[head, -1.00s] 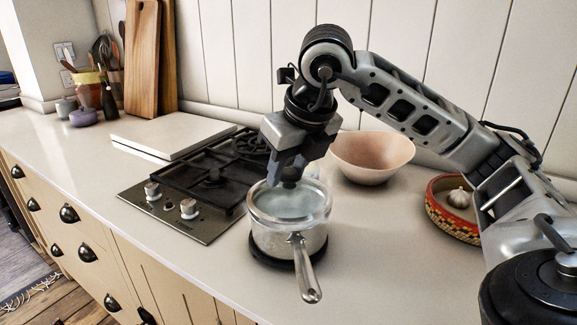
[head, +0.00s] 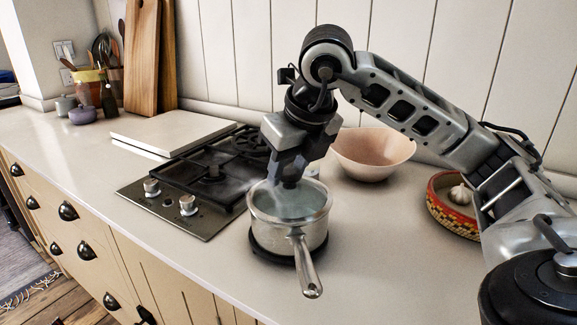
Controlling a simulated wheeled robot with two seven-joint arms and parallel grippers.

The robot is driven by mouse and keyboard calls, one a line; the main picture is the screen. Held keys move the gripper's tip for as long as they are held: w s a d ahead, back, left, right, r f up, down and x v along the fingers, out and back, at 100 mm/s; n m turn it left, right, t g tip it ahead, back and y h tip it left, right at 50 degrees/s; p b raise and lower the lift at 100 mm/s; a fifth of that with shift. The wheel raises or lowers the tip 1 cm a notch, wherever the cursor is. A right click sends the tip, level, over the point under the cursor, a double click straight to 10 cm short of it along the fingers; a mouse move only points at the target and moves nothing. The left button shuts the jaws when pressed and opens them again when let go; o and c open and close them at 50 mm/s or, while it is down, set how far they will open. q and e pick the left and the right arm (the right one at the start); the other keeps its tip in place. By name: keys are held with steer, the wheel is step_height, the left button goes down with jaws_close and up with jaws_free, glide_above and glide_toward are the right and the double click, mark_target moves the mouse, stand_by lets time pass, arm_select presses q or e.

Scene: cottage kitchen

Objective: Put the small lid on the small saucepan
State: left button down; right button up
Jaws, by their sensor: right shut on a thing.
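The small saucepan (head: 290,238) is metal and stands upright on a dark round base on the counter, its handle (head: 307,268) pointing toward the front. My right gripper (head: 289,182) points down over the pan's opening, close above it, shut on the small lid (head: 292,204). The lid is pale, see-through glass, and its outline is hard to make out against the pan's inside. It shows at the pan's mouth; I cannot tell whether it sits level on the rim or tilts. The knob is hidden by the fingers. My left gripper is not in view.
A gas hob (head: 190,190) with knobs lies left of the pan. A pink bowl (head: 372,155) stands behind it to the right, and a patterned basket (head: 455,215) with garlic is farther right. The counter right of the pan is clear.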

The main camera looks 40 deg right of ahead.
mark_target(287, 170)
steer(key=o, duration=0.8)
steer(key=shift+s+r+p, duration=0.2)
steer(key=shift+r+p, duration=0.4)
steer(key=shift+r, duration=0.05)
steer(key=shift+s+r+p, duration=0.3)
steer(key=shift+r+p, duration=0.1)
steer(key=shift+r, duration=0.25)
steer(key=shift+p+v, duration=0.7)
steer(key=shift+v, duration=0.25)
arm_select(q)
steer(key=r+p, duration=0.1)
steer(key=p, duration=0.1)
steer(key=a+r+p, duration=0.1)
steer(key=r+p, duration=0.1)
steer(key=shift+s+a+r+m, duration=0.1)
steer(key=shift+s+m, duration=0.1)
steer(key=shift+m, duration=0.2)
arm_select(e)
steer(key=v, duration=0.6)
steer(key=shift+r, duration=0.15)
